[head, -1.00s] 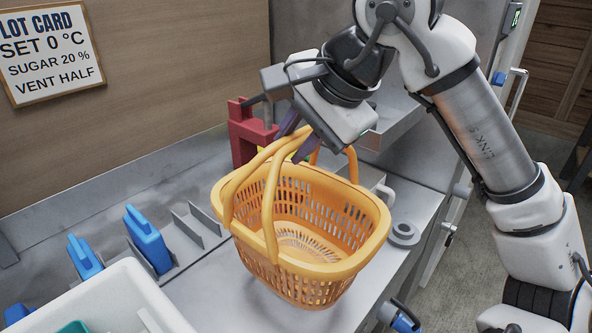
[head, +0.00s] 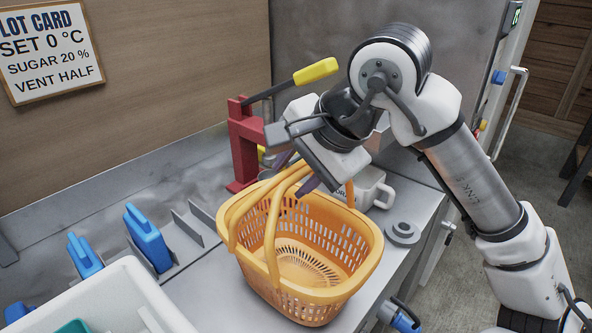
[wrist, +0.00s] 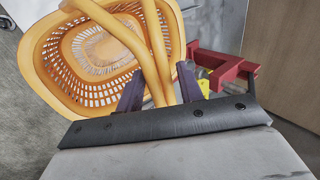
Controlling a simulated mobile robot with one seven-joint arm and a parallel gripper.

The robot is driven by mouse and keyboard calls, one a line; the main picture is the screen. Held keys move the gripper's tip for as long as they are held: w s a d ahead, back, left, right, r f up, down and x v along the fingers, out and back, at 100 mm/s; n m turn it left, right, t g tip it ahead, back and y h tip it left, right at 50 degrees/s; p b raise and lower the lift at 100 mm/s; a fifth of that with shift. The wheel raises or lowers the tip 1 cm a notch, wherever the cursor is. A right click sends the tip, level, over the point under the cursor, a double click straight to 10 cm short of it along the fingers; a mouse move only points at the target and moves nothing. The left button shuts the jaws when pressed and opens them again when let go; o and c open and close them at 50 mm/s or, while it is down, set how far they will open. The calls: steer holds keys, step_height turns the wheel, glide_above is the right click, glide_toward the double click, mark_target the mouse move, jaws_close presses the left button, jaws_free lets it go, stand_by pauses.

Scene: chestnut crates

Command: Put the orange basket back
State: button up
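The orange basket (head: 345,280) is an open, slatted basket with two hoop handles (head: 272,225) raised together. It is upright and empty over the front of the grey counter. I cannot tell whether its bottom touches the counter. My gripper (head: 296,172) is above the basket's back left side, with its purple fingers on either side of the handle tops. In the wrist view the basket (wrist: 40,60) lies at upper left. There the fingers of my gripper (wrist: 160,88) close in on both handles, which fill the space between them.
A red stand with a yellow-gripped lever (head: 243,150) and a white mug (head: 372,188) stand behind the basket. A grey ring (head: 402,233) lies right of it. Blue-handled items (head: 148,238), metal dividers (head: 195,222) and a white bin (head: 105,290) are left. Bare counter (head: 200,280) shows between.

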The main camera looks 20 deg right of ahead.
steer(key=shift+o, duration=0.6)
steer(key=shift+r, duration=0.1)
steer(key=shift+r+p, duration=0.2)
steer(key=shift+p, duration=0.1)
steer(key=b+v, duration=0.1)
steer(key=v, duration=1)
steer(key=shift+s+d+r, duration=0.2)
steer(key=shift+s+r, duration=0.05)
steer(key=shift+r, duration=0.05)
